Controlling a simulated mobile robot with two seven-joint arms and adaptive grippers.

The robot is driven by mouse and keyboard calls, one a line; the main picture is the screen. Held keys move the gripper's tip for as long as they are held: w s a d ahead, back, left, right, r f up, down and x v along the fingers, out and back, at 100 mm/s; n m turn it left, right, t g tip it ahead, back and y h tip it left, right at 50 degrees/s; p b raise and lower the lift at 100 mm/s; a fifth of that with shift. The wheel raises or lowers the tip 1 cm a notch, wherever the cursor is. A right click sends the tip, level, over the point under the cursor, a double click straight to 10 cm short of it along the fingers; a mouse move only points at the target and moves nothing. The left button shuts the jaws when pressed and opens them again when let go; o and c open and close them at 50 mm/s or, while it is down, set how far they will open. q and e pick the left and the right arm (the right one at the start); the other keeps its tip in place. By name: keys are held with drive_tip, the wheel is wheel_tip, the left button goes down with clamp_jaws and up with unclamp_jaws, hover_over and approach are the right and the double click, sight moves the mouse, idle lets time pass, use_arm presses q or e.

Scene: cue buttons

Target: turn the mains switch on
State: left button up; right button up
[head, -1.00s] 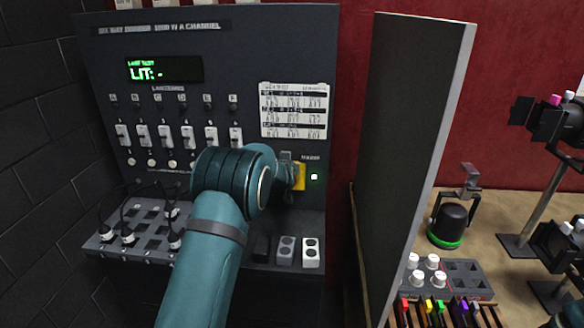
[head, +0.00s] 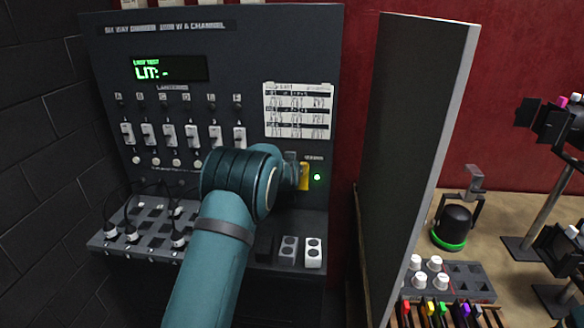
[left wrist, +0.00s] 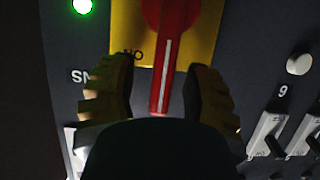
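The mains switch shows in the left wrist view as a red handle (left wrist: 168,55) with a white line, on a yellow plate (left wrist: 125,28). The handle points down in that view, beside lettering that appears to read ON upside down. In the head view the yellow plate (head: 304,176) is partly hidden by my arm. A green lamp (head: 317,177) beside it is lit, also in the left wrist view (left wrist: 82,5). My left gripper (left wrist: 162,88) is open, its fingers on either side of the handle with gaps visible. My right gripper is not in view.
The dimmer panel (head: 240,60) has a row of faders (head: 170,135) left of my arm. Plugs on cables (head: 130,233) sit on the ledge below. A dark partition (head: 410,130) stands close on the right, with lamps and a bench beyond.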

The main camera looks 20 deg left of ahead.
use_arm(q)
drive_tip(key=v, duration=1.2)
idle(0.5)
